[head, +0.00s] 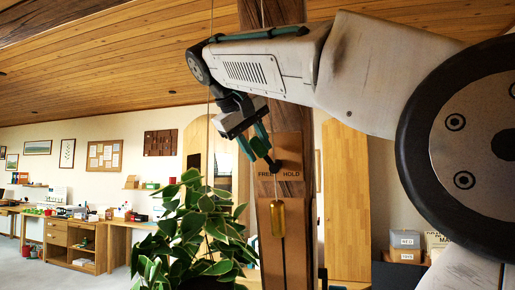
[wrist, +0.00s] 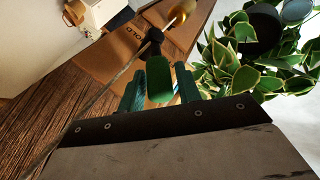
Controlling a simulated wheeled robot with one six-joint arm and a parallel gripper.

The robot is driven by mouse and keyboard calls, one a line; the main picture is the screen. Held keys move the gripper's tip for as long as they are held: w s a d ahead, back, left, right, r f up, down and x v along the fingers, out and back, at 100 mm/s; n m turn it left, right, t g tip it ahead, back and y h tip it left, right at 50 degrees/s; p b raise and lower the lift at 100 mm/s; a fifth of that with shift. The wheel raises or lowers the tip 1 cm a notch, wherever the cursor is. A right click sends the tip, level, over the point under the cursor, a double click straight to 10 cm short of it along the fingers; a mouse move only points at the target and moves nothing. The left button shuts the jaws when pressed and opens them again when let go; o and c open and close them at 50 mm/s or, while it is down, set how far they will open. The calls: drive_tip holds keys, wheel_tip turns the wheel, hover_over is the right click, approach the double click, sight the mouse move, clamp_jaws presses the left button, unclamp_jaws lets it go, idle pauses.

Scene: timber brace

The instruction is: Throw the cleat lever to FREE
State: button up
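The cleat lever has a green handle (head: 259,147) and a black pivot (head: 275,166) on a brown plate (head: 289,150) marked FREE at left and HOLD at right. In the head view the handle slants up and left from the pivot, towards the FREE side, though it also sticks out from the plate. My gripper (head: 252,140) is at the handle. In the wrist view the green handle (wrist: 159,80) sits between the teal fingers of my gripper (wrist: 160,88), which stand apart with narrow gaps beside it. Firm contact is not visible.
The plate is on a timber post (head: 265,215). A brass weight (head: 278,218) hangs below the lever, and a thin cord runs close by. A leafy plant (head: 200,230) stands just left of the post. Workbenches (head: 75,235) line the far left wall.

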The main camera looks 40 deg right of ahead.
drive_tip(key=v, duration=0.7)
idle(0.4)
drive_tip(key=s+a+f+n+y, duration=0.1)
drive_tip(key=s+a+f, duration=0.3)
drive_tip(key=f, duration=1.1)
drive_tip(key=s+a+f+n+y, duration=0.1)
drive_tip(key=s+a+f+y, duration=0.3)
drive_tip(key=f, duration=1.1)
drive_tip(key=s+a+f+n+y, duration=0.1)
drive_tip(key=s+a+f+y, duration=0.2)
drive_tip(key=f, duration=1.2)
drive_tip(key=s+a, duration=0.1)
drive_tip(key=s, duration=0.2)
drive_tip(key=shift+a+f, duration=0.2)
drive_tip(key=shift+f, duration=0.05)
